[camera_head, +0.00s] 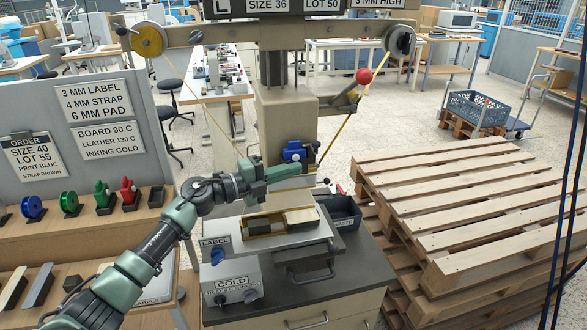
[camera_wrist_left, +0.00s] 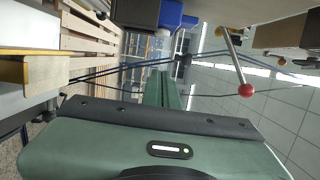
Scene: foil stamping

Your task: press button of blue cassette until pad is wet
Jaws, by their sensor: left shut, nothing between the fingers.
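The blue cassette (camera_head: 294,150) is mounted on the front of the press column, above the press bed. In the left wrist view the blue part (camera_wrist_left: 172,14) shows at the top edge, cut off by the frame. My left gripper (camera_head: 290,170) is shut and empty, just below and in front of the cassette. Its closed green fingers also show in the left wrist view (camera_wrist_left: 166,88), apart from the blue part there. I cannot make out the button's state or whether the pad is wet. My right gripper is not in view.
The press bed (camera_head: 310,243) with a wooden fixture lies below my left arm. A lever with a red knob (camera_head: 363,76) sticks out right of the column. A dark bin (camera_head: 343,213) stands beside the bed. Wooden pallets (camera_head: 450,190) fill the right side.

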